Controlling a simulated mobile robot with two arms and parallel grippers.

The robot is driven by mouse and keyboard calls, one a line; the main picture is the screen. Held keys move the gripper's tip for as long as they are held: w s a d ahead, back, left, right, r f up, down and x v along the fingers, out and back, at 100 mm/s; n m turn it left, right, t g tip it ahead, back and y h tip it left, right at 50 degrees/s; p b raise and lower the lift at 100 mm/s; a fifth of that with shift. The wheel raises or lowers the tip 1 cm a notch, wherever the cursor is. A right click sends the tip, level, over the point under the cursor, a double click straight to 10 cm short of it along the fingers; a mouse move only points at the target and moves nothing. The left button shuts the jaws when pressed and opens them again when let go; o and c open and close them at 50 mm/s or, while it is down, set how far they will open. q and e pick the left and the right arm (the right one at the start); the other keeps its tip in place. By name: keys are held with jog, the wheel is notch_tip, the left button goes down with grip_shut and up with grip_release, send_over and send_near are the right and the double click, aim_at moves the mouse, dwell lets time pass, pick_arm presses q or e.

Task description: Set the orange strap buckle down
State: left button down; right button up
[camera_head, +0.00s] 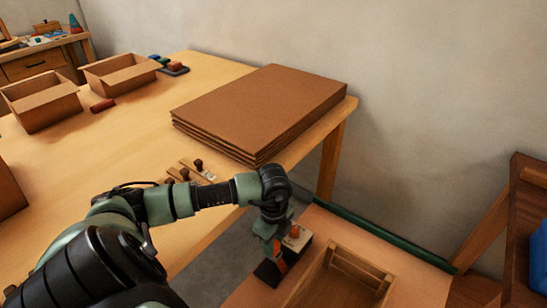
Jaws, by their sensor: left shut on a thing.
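I cannot tell whether the buckle touches the surface. My right gripper is not in view.
An open wooden box (318,278) stands on the bench just right of the gripper. Behind, a long table (120,140) carries stacked brown boards (260,105), wooden stamp-like tools (196,165) and open cardboard boxes (120,73). A dark wooden frame (520,220) stands at the right.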

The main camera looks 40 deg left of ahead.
pick_arm(q)
jog(key=shift+f, duration=3)
jog(key=shift+f, duration=0.1)
jog(key=c, duration=1.1)
grip_release()
notch_tip(320, 180, up, 12)
jog(key=shift+r, duration=0.15)
